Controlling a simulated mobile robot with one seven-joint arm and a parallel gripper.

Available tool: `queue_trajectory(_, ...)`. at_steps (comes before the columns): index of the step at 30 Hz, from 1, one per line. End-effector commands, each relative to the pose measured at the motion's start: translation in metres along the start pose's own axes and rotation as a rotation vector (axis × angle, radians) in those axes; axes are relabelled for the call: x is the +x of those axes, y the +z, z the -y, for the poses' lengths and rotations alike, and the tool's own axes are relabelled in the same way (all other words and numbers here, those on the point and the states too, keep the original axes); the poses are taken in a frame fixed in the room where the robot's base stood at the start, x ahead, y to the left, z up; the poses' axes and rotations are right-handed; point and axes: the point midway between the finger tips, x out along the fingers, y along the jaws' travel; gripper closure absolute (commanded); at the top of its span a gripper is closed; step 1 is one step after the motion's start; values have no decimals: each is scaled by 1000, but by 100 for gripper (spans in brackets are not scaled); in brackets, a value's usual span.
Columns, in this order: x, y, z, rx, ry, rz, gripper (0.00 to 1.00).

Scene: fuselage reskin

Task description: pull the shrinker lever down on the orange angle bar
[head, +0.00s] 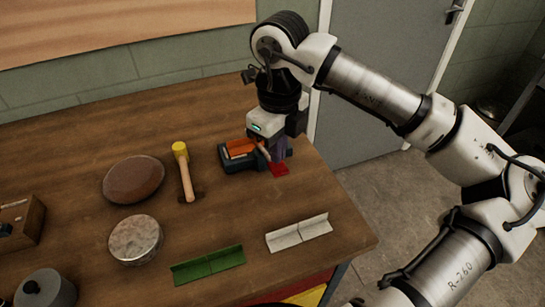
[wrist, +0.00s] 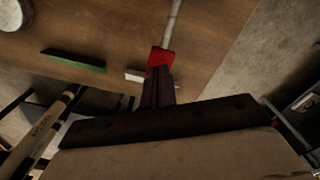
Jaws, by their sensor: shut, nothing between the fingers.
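The shrinker (head: 238,163), a dark blue-grey tool, sits near the table's right side, with the orange angle bar (head: 240,147) at its top. Its lever has a pale rod, also seen in the wrist view (wrist: 172,22), and a red grip (head: 279,169). In the wrist view the red grip (wrist: 161,57) lies right at my fingertips. My gripper (head: 280,156) points down over the lever's end, its dark purple fingers (wrist: 158,75) shut with nothing between them. Whether the fingers touch the grip, I cannot tell. The wrist view does not show the orange bar.
A yellow-headed mallet (head: 186,175), a brown round pad (head: 133,180) and a pale round block (head: 135,239) lie left of the shrinker. A green angle bar (head: 208,266) and a white one (head: 299,233) lie near the front edge. The table's right edge is close to the lever.

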Motion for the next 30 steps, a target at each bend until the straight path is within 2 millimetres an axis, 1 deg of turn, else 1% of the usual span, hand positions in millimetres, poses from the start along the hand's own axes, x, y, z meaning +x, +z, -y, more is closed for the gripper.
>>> queue_trajectory(30, 50, 0, 0, 0, 0, 1, 100)
